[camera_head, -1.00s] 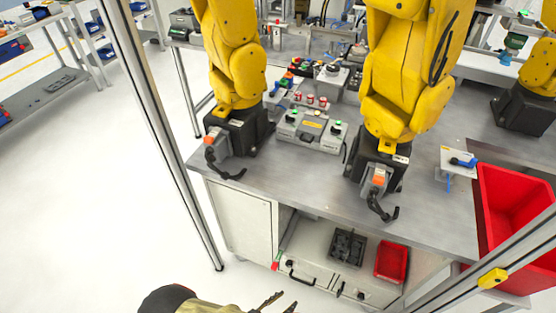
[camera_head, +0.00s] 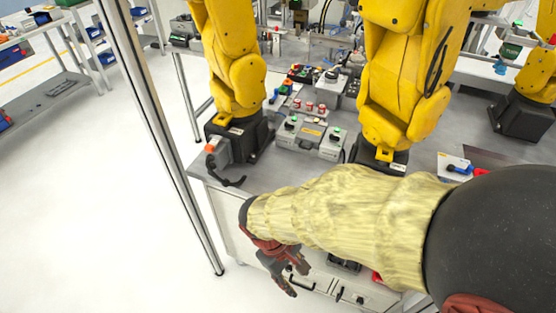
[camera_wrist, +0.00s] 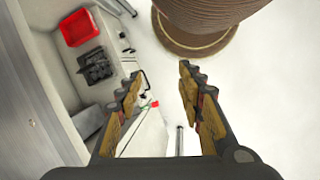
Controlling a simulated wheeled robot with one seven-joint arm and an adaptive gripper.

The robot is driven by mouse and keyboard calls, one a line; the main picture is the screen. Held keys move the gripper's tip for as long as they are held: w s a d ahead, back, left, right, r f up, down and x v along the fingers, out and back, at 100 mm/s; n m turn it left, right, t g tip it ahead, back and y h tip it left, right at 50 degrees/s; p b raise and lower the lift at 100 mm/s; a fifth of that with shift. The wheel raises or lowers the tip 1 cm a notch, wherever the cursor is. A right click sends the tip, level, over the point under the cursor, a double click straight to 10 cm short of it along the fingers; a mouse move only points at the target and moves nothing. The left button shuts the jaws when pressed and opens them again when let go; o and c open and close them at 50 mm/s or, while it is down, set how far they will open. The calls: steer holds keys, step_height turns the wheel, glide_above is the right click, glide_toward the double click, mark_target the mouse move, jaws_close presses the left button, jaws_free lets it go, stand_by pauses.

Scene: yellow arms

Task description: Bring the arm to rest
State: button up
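My arm (camera_head: 340,210), in a pale yellow sleeve with a dark upper part, stretches across the lower right of the head view, in front of the workbench. My gripper (camera_head: 284,270) hangs at its left end, pointing down in front of the bench cabinet. In the wrist view my gripper (camera_wrist: 160,75) is open. Its two toothed, tan-padded fingers stand apart, with nothing between them but white floor behind.
Yellow robot arms (camera_head: 236,75) stand on the grey workbench (camera_head: 225,178). A red bin (camera_wrist: 79,27) and a dark tray (camera_wrist: 95,67) lie in the open cabinet left of my gripper. A metal post (camera_head: 165,150) rises at the left. White floor (camera_head: 80,220) is clear there.

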steer(key=d+r+m+t+y, duration=0.1)
steer(key=d+r+m+t, duration=0.1)
steer(key=r, duration=0.6)
steer(key=d+r+m+t+y+p, duration=0.1)
steer(key=d+r+m+t, duration=0.1)
steer(key=d+r+m, duration=0.2)
steer(key=d+r+m+t+y+p, duration=0.1)
steer(key=d+r+m+t, duration=0.1)
steer(key=d+r, duration=0.6)
step_height(320, 180, up, 4)
steer(key=shift+w+d+f+m+t, duration=0.15)
steer(key=shift+d+m+t, duration=0.2)
steer(key=shift+m, duration=0.35)
steer(key=shift+a, duration=0.1)
